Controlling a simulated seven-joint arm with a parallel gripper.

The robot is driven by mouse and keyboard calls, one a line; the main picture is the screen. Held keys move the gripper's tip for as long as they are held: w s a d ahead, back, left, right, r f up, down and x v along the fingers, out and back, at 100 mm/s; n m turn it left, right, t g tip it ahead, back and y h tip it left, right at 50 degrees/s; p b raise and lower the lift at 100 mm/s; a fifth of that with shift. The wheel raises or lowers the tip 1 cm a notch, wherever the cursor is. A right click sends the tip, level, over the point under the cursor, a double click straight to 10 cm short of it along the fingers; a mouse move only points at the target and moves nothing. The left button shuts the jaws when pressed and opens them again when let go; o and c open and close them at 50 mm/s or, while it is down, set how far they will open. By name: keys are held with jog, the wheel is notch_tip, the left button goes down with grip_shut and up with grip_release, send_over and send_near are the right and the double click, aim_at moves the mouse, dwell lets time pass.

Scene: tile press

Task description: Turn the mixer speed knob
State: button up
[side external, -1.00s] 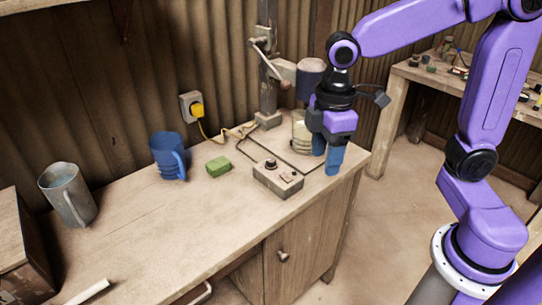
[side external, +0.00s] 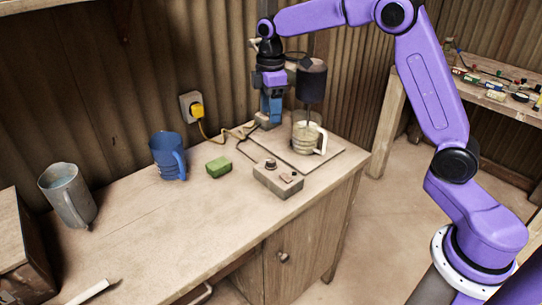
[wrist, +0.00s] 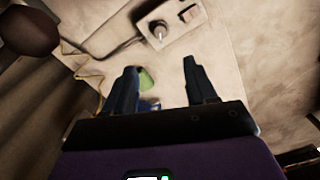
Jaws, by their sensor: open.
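A beige control box (side external: 278,183) lies on the bench with a dark round speed knob (side external: 270,163) on its top. In the wrist view the box (wrist: 182,20) and knob (wrist: 159,29) show near the top, beyond the fingertips. The mixer's dark motor head (side external: 311,83) hangs over a clear handled jug (side external: 305,137) on a flat base board. My gripper (side external: 271,119) points down behind and left of the jug, above the bench and away from the box. Its blue fingers (wrist: 160,66) are apart with nothing between them.
A cable runs from the box towards a yellow plug (side external: 196,110) on the wall. A green sponge-like block (side external: 218,167), a blue mug (side external: 168,157) and a metal jug (side external: 68,195) stand left of the box. The bench front is mostly clear.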

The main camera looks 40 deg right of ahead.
aim_at(271, 160)
notch_tip(271, 160, down, 16)
jog(key=shift+r, duration=0.15)
dwell(0.3)
grip_shut()
